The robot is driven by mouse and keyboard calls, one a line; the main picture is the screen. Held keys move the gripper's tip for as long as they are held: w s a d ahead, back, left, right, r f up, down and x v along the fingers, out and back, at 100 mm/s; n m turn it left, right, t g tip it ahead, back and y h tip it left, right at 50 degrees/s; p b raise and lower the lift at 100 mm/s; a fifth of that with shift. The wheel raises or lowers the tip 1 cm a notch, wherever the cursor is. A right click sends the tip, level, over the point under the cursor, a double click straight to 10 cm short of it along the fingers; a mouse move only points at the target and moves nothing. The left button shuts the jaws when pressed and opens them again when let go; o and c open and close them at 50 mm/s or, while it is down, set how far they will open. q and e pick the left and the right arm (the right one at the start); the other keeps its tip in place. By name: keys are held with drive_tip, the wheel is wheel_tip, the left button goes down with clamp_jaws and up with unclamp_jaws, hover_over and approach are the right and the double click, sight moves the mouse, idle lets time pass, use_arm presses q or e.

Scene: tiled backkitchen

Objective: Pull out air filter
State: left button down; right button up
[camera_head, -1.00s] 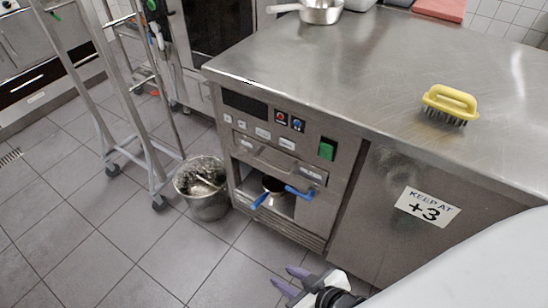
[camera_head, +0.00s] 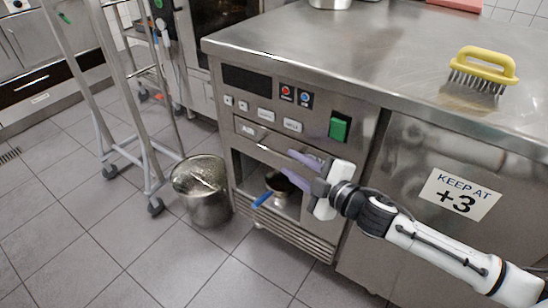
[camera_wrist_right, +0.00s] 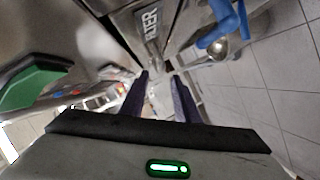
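The air filter (camera_head: 247,129) is a flat metal front with a bar handle, set in the steel machine below its row of buttons. Its "AIR" label shows at the left in the head view; my right gripper hides the other end. The label's "FILTER" part (camera_wrist_right: 150,25) shows near the top of the right wrist view. My left gripper is out of view.
A metal bucket (camera_head: 205,205) stands on the floor to the left, beside a wheeled rack (camera_head: 125,100). A yellow brush (camera_head: 483,68) lies on the steel counter (camera_head: 370,55). Floor in front is clear.

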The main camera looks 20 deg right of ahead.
sight(278, 155)
drive_tip(key=b+x, duration=0.1)
drive_tip(key=x, duration=0.7)
drive_tip(key=shift+w+a+f+b, duration=0.1)
drive_tip(key=shift+w+a+b, duration=0.1)
drive_tip(key=shift+w+b, duration=0.1)
clamp_jaws()
